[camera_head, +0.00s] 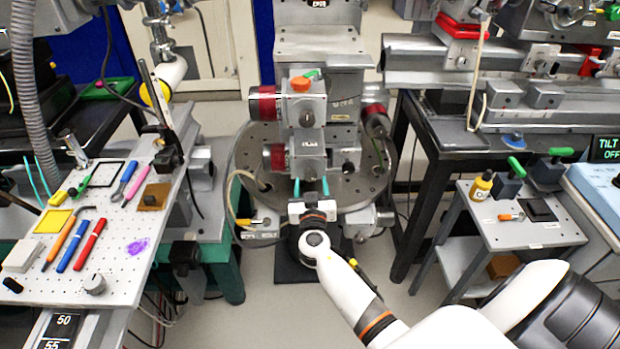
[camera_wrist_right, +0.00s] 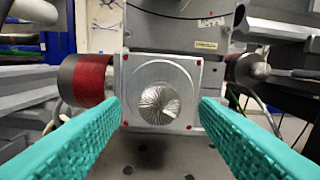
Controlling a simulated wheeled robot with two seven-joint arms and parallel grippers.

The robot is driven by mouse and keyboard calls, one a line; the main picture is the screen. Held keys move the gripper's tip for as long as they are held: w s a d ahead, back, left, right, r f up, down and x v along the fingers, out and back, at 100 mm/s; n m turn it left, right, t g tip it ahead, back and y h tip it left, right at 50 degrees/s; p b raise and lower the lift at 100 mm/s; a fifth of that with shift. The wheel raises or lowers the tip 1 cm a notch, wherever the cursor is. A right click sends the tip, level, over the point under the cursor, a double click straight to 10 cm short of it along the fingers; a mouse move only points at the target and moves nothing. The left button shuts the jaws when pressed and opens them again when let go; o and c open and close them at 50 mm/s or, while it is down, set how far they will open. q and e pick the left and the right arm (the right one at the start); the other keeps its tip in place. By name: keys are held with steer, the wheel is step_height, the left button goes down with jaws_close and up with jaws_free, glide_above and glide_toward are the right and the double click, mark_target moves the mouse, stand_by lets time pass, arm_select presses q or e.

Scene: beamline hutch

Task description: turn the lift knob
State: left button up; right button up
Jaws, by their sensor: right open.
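A round silver knob with a ridged face (camera_wrist_right: 158,103) sits on the front of a square metal block (camera_wrist_right: 185,75) in the right wrist view. It looks like the lift knob, though no label on it can be read. My right gripper (camera_wrist_right: 160,112) is open, with one teal finger on each side of the knob and clear gaps between. In the head view my right gripper (camera_head: 311,185) points away from me at the lower block of the stage stack (camera_head: 306,151); the knob is hard to make out there. My left gripper is not in view.
Red-ringed cylinders (camera_head: 263,103) stick out from the stack's sides, above a round drilled plate (camera_head: 348,182). A pegboard table with tools (camera_head: 120,215) stands left. A small grey table (camera_head: 520,232) with a yellow bottle (camera_head: 481,186) stands right. Cables hang beside the stack.

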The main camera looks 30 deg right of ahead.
steer(key=shift+x, duration=1.1)
steer(key=c, duration=1)
